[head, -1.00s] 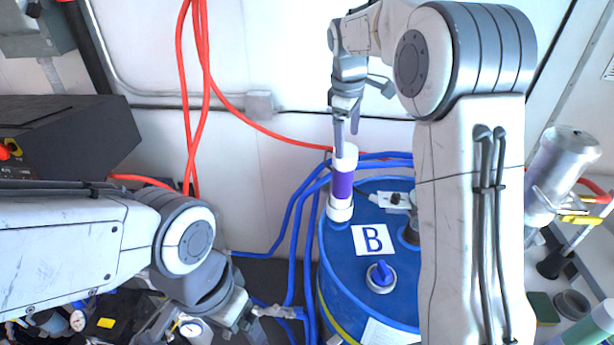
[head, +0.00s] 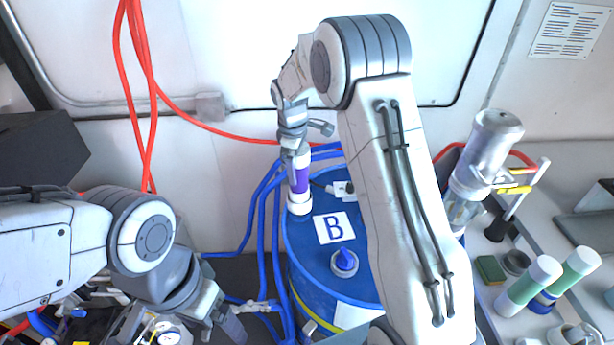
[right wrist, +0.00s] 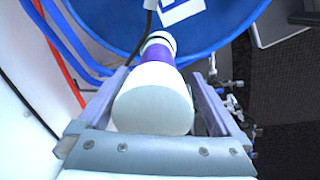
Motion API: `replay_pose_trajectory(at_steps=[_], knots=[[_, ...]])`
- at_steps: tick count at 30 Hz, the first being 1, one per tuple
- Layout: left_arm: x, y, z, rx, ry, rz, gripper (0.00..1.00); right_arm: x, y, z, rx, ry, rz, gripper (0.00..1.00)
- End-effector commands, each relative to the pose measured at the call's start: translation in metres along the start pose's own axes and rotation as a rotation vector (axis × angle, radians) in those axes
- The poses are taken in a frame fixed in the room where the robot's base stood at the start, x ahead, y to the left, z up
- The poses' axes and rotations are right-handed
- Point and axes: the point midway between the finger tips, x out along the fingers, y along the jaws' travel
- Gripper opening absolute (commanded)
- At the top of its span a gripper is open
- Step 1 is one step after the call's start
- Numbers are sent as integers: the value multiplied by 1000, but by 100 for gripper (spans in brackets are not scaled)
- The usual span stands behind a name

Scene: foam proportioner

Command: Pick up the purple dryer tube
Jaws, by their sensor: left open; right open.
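The purple dryer tube (head: 299,180), with white ends and a purple band, stands upright on the blue drum (head: 305,235) marked B. My right gripper (head: 296,165) is at the tube's upper end, open. In the right wrist view the tube's white cap (right wrist: 153,100) lies between the two open fingers (right wrist: 160,82), with the purple band beyond it. Whether a finger touches the tube is hard to tell. My left gripper (head: 222,322) is open and empty at the lower left, away from the tube.
Blue hoses (head: 262,205) run just left of the drum, and red hoses (head: 140,90) hang along the white wall. A blue valve knob (head: 344,262) sits on the drum top.

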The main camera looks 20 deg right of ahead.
Motion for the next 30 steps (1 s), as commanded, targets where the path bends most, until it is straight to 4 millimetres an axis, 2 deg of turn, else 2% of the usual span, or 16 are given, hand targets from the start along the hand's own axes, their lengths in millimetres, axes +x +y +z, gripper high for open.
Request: replay_pose_trajectory(at_steps=[2,3,5,9,10,20,23,30], knots=[[0,0,0,0,0,0,89,0,0,0,0,1,0,100],[0,0,0,0,0,0,89,0,0,-1,-1,1,0,85],[0,0,0,0,0,0,89,0,0,-1,-1,1,0,62],[0,0,0,0,0,0,89,0,0,-1,-1,1,0,8],[0,0,0,0,0,0,89,0,0,-1,-1,1,0,0],[2,0,0,0,0,0,89,-4,1,-1,0,3,4,0],[8,-1,0,-1,0,0,89,-14,4,-2,0,5,6,0],[25,-2,1,-4,0,0,89,-61,12,-2,0,6,7,0]])
